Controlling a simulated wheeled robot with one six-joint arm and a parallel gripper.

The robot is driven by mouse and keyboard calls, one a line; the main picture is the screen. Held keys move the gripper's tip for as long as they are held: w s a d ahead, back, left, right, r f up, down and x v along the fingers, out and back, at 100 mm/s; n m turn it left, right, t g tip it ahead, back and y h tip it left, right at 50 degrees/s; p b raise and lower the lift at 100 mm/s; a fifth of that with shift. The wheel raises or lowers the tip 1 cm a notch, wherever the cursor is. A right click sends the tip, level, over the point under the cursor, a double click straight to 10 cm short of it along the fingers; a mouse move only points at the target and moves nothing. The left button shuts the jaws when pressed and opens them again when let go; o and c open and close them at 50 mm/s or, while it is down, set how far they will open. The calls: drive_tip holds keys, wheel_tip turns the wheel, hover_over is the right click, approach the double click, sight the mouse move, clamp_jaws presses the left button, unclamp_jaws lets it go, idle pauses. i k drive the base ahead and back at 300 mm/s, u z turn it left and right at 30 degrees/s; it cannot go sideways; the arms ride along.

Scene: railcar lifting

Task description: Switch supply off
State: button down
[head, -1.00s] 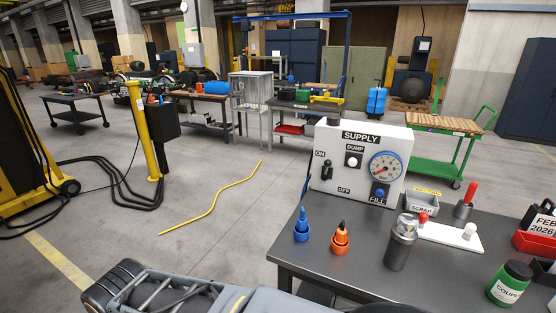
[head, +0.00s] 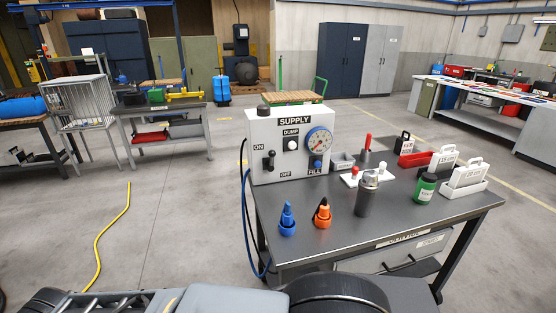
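The white supply box (head: 262,128) stands at the back left of the dark workbench (head: 400,222). Its front carries a black toggle switch (head: 269,161) with an ON label at its upper left and an OFF label at its lower right. The switch's knob seems to sit at the top, on the ON side, but it is small. A white DUMP button (head: 292,145), a blue-rimmed gauge (head: 319,139) and a blue FILL button (head: 317,164) are to its right. My gripper is not in view; only parts of my own body show along the bottom edge.
In front of the box stand a blue fitting (head: 287,220), an orange fitting (head: 322,214) and a dark grey cylinder (head: 366,196). A green jar (head: 425,188) is farther right. A blue hose (head: 246,220) hangs at the bench's left side. The floor to the left is clear except for a yellow hose (head: 106,234).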

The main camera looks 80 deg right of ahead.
sight(271, 160)
drive_tip(key=z, duration=1.05)
drive_tip(key=i, duration=0.95)
drive_tip(key=z, duration=0.95)
